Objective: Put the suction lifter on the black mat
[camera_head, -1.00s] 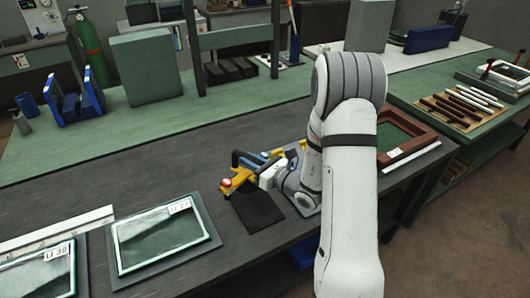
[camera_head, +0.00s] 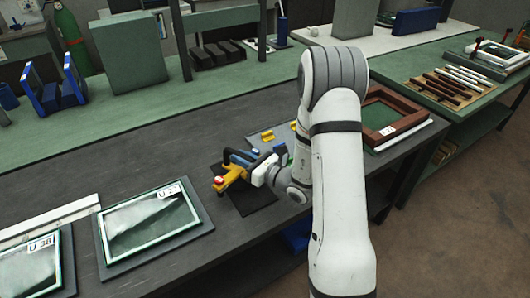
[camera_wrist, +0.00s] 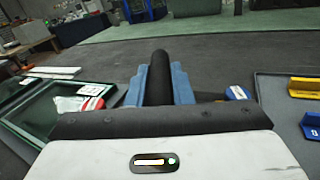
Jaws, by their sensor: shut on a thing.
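The suction lifter (camera_head: 232,176) is yellow with a red-topped part and a dark handle bar. My gripper (camera_head: 262,168) is shut on it. In the wrist view my gripper (camera_wrist: 160,88) has its blue fingers on either side of the black handle (camera_wrist: 160,66). The black mat (camera_head: 256,198) lies on the dark bench under the lifter, and its front and back-left parts show. The lifter is over the mat in the head view; I cannot tell whether it touches it. My wrist and arm hide part of the mat's right side.
Two framed glass panels (camera_head: 150,222) lie to the left. A brown frame with a green inside (camera_head: 385,112) lies to the right. Yellow pieces (camera_head: 267,136) sit behind the gripper. A green bench (camera_head: 150,110) with a grey-green block (camera_head: 130,50) stands behind.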

